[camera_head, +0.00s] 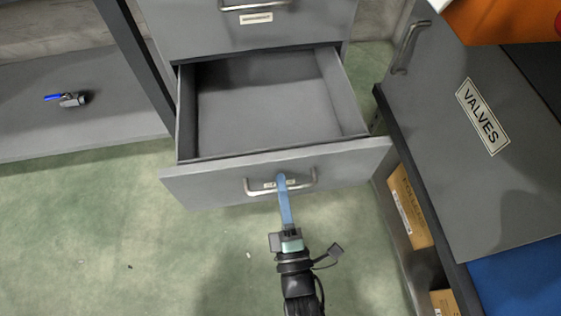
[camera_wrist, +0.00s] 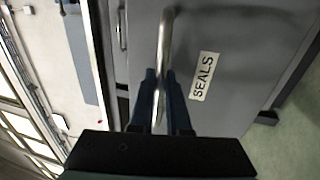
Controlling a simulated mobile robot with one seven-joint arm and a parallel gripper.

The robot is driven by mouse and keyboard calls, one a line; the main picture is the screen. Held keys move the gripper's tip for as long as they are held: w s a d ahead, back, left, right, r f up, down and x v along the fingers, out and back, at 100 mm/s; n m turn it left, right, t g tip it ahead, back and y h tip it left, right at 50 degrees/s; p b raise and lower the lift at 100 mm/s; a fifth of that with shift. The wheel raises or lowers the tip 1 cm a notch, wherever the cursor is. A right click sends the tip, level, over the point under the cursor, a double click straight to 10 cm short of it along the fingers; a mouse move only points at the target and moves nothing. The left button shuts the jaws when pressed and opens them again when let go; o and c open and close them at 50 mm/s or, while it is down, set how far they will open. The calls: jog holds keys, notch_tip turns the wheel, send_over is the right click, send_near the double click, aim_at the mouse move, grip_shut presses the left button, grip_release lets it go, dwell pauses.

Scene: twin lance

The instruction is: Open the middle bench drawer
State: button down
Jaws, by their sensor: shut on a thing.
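The drawer (camera_head: 265,108) stands pulled out from the grey bench unit, and its inside looks empty. Its grey front panel (camera_head: 210,182) carries a metal bar handle (camera_head: 314,178) and a small label. My gripper (camera_head: 282,180) reaches the handle from the front, with its blue fingers at the bar's middle. In the wrist view, the two fingers of my gripper (camera_wrist: 164,85) are on either side of the handle (camera_wrist: 165,40), shut on it. A label reading SEALS (camera_wrist: 204,76) is on the panel beside the handle.
Another drawer front (camera_head: 250,30) with a handle is above and appears shut. A grey door marked VALVES (camera_head: 483,116) stands close on the right, above cardboard boxes (camera_head: 410,205). A valve with a blue lever (camera_head: 70,99) lies on a grey surface at left.

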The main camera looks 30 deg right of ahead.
jog(key=c, duration=1.2)
grip_release()
jog(key=shift+o, duration=0.2)
jog(key=shift+s, duration=0.1)
jog(key=p+v, duration=0.2)
jog(key=v, duration=1)
jog(key=shift+s+f, duration=0.15)
jog(key=shift+s, duration=0.2)
jog(key=shift+a, duration=0.1)
